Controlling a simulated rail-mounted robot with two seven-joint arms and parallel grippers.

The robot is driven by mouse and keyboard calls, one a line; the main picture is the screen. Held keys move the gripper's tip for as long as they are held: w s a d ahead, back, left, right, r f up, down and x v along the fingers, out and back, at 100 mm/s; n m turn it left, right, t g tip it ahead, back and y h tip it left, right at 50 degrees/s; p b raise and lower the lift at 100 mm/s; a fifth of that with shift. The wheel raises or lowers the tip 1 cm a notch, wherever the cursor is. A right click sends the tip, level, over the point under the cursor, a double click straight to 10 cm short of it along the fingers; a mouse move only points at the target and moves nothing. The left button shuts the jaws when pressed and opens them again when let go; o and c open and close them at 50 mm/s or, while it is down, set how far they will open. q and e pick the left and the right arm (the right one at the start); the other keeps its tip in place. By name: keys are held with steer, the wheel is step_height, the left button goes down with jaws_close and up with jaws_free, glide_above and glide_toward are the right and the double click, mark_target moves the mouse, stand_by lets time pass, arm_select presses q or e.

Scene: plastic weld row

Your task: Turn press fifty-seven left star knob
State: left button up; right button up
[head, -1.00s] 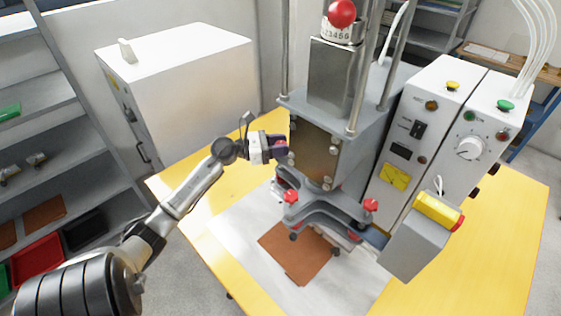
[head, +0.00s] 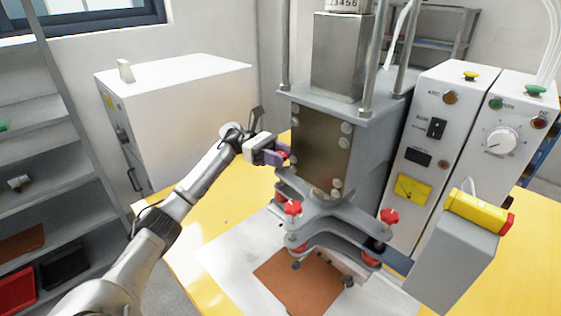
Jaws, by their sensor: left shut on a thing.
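The press (head: 322,152) stands on the yellow table with a grey forked plate (head: 335,224) at its lower front. My left gripper (head: 281,155) is at the left side of the press head, shut on a small red star knob (head: 284,154). The fingers hide most of this knob, so its angle cannot be told. Another red star knob (head: 293,208) sits on the front left of the forked plate, and one more (head: 389,216) on its right; both are clear of my gripper. My right gripper is not in view.
A brown sheet (head: 300,283) lies on a white surface under the press. A white control box (head: 500,141) with buttons and a dial stands at the right, near a grey box with a yellow top (head: 478,212). A white cabinet (head: 185,90) stands behind my left arm.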

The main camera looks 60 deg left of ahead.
arm_select(q)
steer(key=shift+m+g, duration=0.4)
steer(key=shift+g, duration=0.1)
steer(key=o, duration=0.9)
steer(key=p+v, duration=0.1)
steer(key=v, duration=1.2)
steer(key=shift+a+f, duration=0.3)
steer(key=shift+a, duration=0.05)
steer(key=shift+s, duration=0.15)
